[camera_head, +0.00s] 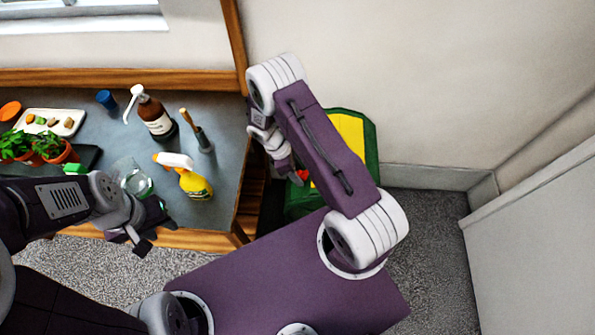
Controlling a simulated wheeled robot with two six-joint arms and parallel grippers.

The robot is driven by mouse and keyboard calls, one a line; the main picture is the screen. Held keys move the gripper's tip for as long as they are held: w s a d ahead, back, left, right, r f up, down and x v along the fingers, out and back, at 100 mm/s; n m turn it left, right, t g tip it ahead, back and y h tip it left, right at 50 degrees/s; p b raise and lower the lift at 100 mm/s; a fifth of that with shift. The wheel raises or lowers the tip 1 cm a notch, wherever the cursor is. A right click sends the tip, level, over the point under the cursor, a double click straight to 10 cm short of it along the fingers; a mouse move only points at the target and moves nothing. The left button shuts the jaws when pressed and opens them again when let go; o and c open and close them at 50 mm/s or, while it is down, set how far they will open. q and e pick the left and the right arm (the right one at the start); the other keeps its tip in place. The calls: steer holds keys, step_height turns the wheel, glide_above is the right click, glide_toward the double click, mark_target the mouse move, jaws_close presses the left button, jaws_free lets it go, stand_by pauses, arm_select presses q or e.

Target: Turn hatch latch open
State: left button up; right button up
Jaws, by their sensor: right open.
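I cannot make out a hatch latch for certain. A green and yellow box-like thing (352,128) stands on the floor by the wall, largely hidden behind my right arm. A small red part (303,175) shows at it, right beside my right gripper (292,172). My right gripper is open and points down; my arm partly covers it, and I cannot tell if it touches the red part. My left gripper (155,234) is over the front edge of the table, below the spray bottle; how its jaws stand is unclear.
The grey table (225,160) with a wooden edge holds a yellow spray bottle (194,184), a brown pump bottle (153,115), a glass jar (132,178), a white tray (68,122) and potted plants (50,146). A pale panel (535,245) stands at right.

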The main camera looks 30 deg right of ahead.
steer(key=shift+d, duration=0.15)
steer(key=shift+c, duration=0.2)
jaws_close()
